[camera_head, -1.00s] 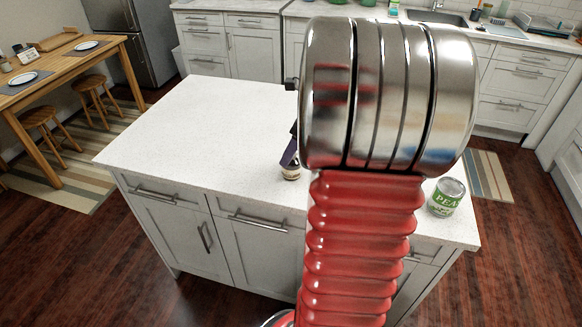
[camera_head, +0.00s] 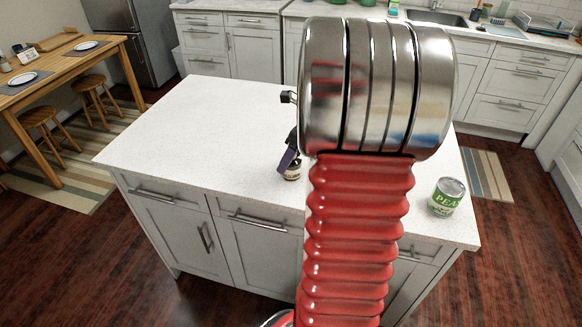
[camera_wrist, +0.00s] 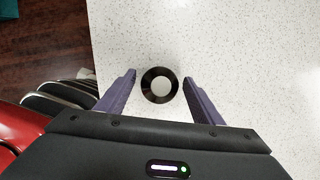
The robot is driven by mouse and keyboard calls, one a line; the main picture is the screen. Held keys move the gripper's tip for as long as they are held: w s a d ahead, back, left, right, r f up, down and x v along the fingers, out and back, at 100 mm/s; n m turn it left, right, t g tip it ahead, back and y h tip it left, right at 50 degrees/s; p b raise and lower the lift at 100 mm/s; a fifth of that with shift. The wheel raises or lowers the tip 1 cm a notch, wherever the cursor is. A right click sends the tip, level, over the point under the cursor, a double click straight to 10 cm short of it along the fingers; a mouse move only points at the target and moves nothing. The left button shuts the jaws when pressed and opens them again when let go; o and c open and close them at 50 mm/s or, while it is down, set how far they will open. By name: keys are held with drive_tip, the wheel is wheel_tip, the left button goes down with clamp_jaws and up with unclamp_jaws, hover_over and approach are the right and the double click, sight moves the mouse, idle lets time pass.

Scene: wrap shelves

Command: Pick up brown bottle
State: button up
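In the wrist view, the brown bottle (camera_wrist: 147,84) is seen from straight above as a dark brown ring around a pale cap, on the white countertop. My gripper (camera_wrist: 160,82) is open, with one purple finger on each side of the bottle and a small gap showing on both sides. In the head view, only the lower part of the bottle (camera_head: 292,174) shows, with a pale band. One purple finger of my gripper (camera_head: 288,159) covers its upper part, and my red arm hides what lies to the right.
The white island countertop (camera_head: 200,125) is clear to the left. A green pea can (camera_head: 447,197) stands near its right front corner. A wooden table (camera_head: 60,70) with plates and stools stands at far left. Counters with a sink (camera_head: 436,17) line the back.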

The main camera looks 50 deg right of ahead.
drive_tip(key=c, duration=1)
drive_tip(key=shift+r, duration=0.1)
wheel_tip(320, 180, up, 10)
drive_tip(key=shift+f, duration=0.1)
drive_tip(key=shift+w, duration=0.1)
idle(0.7)
